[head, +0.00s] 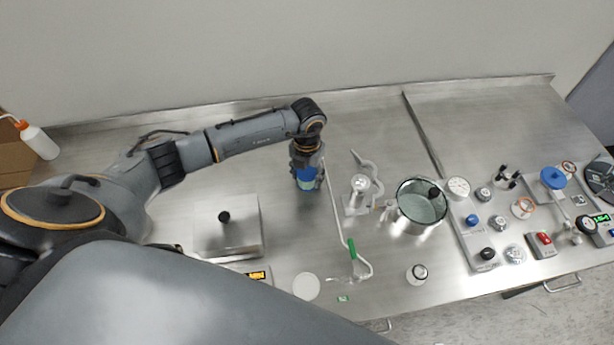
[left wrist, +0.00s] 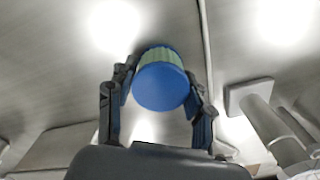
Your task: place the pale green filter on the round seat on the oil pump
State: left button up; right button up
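The pale green filter (left wrist: 160,56) with a blue end cap is between the fingers of my left gripper (left wrist: 162,82) in the left wrist view. The fingers lie against both its sides, so the gripper looks shut on it. In the head view my left gripper (head: 307,172) points down above the steel bench, with the filter (head: 307,183) at its tips. The gap to the bench is hard to judge. I cannot tell for sure which fixture is the oil pump or its round seat. My right gripper is not in view.
Right of the gripper stand a thin bent tube (head: 337,210), a metal fitting (head: 358,190) and a glass vessel (head: 421,203). A valve panel (head: 470,235) is farther right. A metal box (head: 228,240) with a black knob is at left. Bare bench (head: 350,130) lies behind.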

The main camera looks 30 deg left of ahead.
pick_arm(q)
jog(key=shift+c, duration=0.7)
